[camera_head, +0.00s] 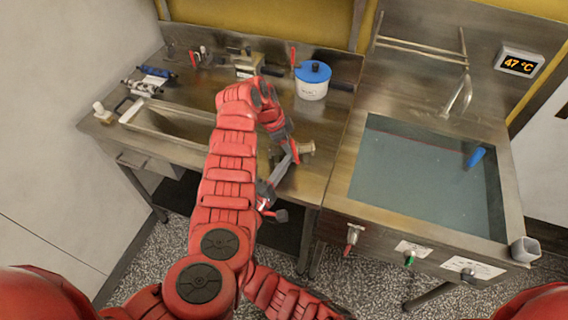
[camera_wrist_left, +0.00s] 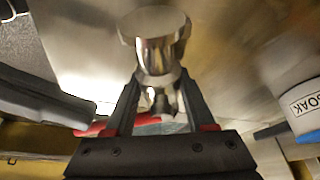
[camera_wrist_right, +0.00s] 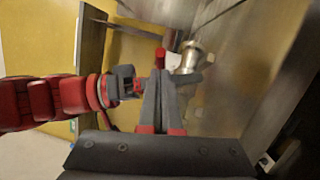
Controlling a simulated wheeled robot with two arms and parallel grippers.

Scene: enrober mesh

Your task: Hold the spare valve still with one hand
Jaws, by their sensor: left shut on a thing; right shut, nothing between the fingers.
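The spare valve (camera_head: 305,148) is a shiny metal piece with a round flanged end, over the right part of the steel worktop. My left gripper is shut on it; the valve (camera_wrist_left: 155,45) stands out between its fingertips (camera_wrist_left: 157,105) in the left wrist view. The head view mostly hides this grip behind my arms. My right gripper (camera_head: 292,153) is shut and empty, its fingertips close to the valve. In the right wrist view the valve (camera_wrist_right: 188,57) lies just beyond the right fingertips (camera_wrist_right: 158,75); I cannot tell whether they touch it.
A long trough (camera_head: 170,124) is set in the worktop on the left. A white tub with a blue lid (camera_head: 313,72) stands behind the valve. A water-filled sink (camera_head: 420,175) is at the right, under a display (camera_head: 519,63) reading 47 °C. Small tools lie at the back.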

